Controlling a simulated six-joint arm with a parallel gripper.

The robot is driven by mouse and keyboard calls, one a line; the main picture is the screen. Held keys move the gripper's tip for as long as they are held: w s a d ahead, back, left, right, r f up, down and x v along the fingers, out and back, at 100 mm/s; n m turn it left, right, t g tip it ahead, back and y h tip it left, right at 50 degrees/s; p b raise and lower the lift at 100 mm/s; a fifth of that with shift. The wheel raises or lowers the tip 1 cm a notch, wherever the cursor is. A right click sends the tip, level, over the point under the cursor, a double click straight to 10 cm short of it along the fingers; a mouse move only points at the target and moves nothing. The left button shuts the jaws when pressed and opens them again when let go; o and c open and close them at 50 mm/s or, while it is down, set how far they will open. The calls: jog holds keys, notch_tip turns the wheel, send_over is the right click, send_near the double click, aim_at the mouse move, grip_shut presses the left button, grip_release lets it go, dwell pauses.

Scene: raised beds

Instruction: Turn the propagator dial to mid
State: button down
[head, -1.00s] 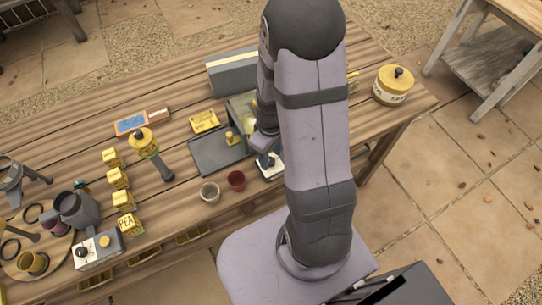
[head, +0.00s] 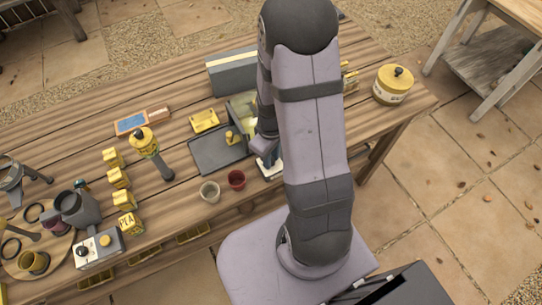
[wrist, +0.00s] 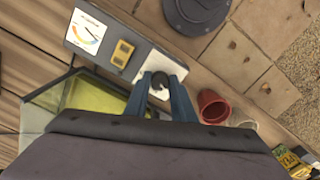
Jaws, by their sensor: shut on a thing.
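The propagator, a clear-sided box with a yellow-green inside, has its edge in the wrist view (wrist: 62,97) and is partly hidden behind my arm in the head view. Its grey front unit (wrist: 140,36) carries a gauge with a coloured arc (wrist: 88,32) and a white panel. The dark dial (wrist: 158,78) sits on that panel, between my blue fingers. My gripper (wrist: 160,82) is shut on the dial. In the head view a corner of the white panel (head: 268,172) shows beside my arm. The dial's pointer and setting cannot be made out.
A yellow block (wrist: 122,53) sits between gauge and panel. A red pot (head: 236,179) and a pale pot (head: 210,191) stand close by. A dark tray (head: 212,152) lies to the left. Another control box (head: 98,250) stands far left.

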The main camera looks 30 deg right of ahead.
jog(key=shift+m, duration=0.3)
jog(key=m+p, duration=0.1)
jog(key=m, duration=0.8)
jog(key=shift+a+m, duration=0.1)
jog(key=shift+m, duration=1.9)
jog(key=c, duration=1.5)
grip_release()
